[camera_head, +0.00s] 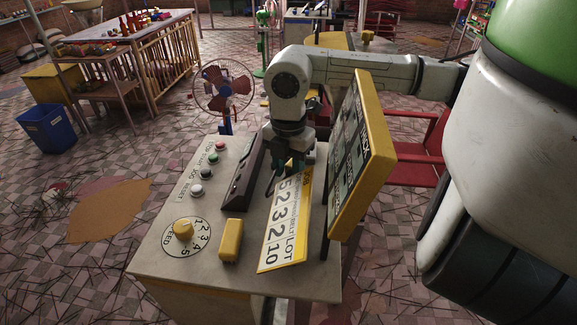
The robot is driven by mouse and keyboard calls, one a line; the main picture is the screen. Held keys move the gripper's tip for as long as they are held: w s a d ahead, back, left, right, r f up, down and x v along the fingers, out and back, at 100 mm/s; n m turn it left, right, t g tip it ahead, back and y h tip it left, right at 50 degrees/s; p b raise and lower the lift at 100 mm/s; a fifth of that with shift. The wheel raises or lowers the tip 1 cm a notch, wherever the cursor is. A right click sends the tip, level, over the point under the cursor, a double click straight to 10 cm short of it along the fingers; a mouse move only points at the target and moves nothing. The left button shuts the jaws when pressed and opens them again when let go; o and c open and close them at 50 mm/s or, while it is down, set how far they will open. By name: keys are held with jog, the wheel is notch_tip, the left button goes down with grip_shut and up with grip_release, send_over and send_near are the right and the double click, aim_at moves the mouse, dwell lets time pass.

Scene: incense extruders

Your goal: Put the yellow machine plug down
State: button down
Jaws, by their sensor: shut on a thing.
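My gripper (292,164) points down over the back part of a grey control console (160,262). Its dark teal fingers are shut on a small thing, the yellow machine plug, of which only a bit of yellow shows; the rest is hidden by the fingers. The fingers are just above the far end of a lot card (285,235) that lies on the console. I cannot tell whether the plug touches the surface. A separate yellow block (231,240) stands on the console, nearer and to the left, apart from my gripper.
A yellow-framed board (362,150) stands tilted close to the right of my gripper. A dark long device (242,172) is close to its left. Buttons (202,172) and a yellow speed knob (183,228) are at the left. A fan (223,88) stands behind the console.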

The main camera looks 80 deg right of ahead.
jog(key=shift+f+b, duration=0.65)
jog(key=shift+b, duration=0.25)
jog(key=c, duration=0.7)
grip_release()
jog(key=shift+r, duration=0.1)
jog(key=shift+r+p, duration=0.75)
jog(key=shift+p, duration=0.35)
jog(key=shift+r+b, duration=0.35)
notch_tip(320, 180, up, 11)
jog(key=b, duration=0.1)
jog(key=shift+b, duration=0.35)
